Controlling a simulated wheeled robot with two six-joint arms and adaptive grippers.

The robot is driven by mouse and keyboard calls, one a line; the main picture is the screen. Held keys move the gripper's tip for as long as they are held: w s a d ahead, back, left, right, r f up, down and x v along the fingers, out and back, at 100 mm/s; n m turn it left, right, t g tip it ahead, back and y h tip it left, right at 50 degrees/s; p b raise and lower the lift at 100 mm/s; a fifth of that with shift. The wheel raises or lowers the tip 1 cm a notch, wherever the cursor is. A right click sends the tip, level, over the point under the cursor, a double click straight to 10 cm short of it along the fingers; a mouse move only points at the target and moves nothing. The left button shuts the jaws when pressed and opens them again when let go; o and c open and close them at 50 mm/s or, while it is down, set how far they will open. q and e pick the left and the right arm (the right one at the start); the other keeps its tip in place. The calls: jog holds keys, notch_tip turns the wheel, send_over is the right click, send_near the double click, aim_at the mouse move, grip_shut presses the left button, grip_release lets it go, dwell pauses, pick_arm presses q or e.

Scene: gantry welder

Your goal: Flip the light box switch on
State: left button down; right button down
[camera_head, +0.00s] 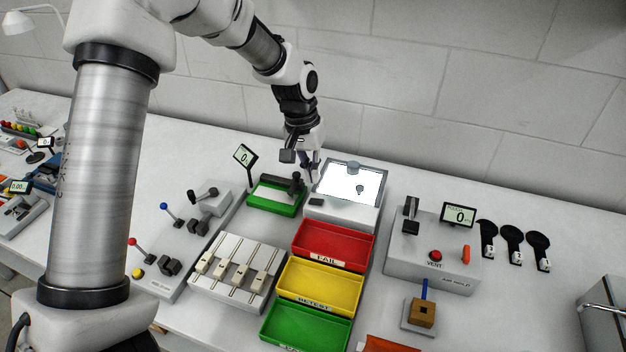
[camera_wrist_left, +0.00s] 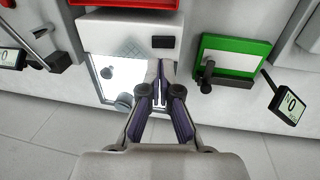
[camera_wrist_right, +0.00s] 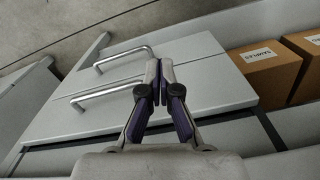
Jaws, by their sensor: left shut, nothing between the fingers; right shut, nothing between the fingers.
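The light box (camera_head: 341,216) is a pale box with a bright white panel (camera_head: 345,182), behind the red tray. It also shows in the left wrist view (camera_wrist_left: 125,30), where its small black switch (camera_wrist_left: 163,42) lies on the pale casing beside the panel. My left gripper (camera_head: 315,179) is shut and empty at the box's left edge. In the left wrist view its fingertips (camera_wrist_left: 160,62) appear just short of the switch; I cannot tell whether they touch the casing. The switch's position is too small to read. My right gripper (camera_wrist_right: 159,64) is shut and empty, away from the box.
A green device (camera_head: 272,198) with a black handle and a display stands close left of the light box. Red (camera_head: 334,245), yellow (camera_head: 318,288) and green (camera_head: 305,328) trays lie in front. A grey test unit (camera_head: 430,255) stands right. Drawers with handles (camera_wrist_right: 125,60) face my right gripper.

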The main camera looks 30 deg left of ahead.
pick_arm(q)
notch_tip(320, 180, up, 8)
jog(key=a, duration=0.1)
jog(key=shift+s+a+f+b, duration=0.25)
jog(key=shift+s+a+b, duration=0.05)
jog(key=shift+a+b, duration=0.1)
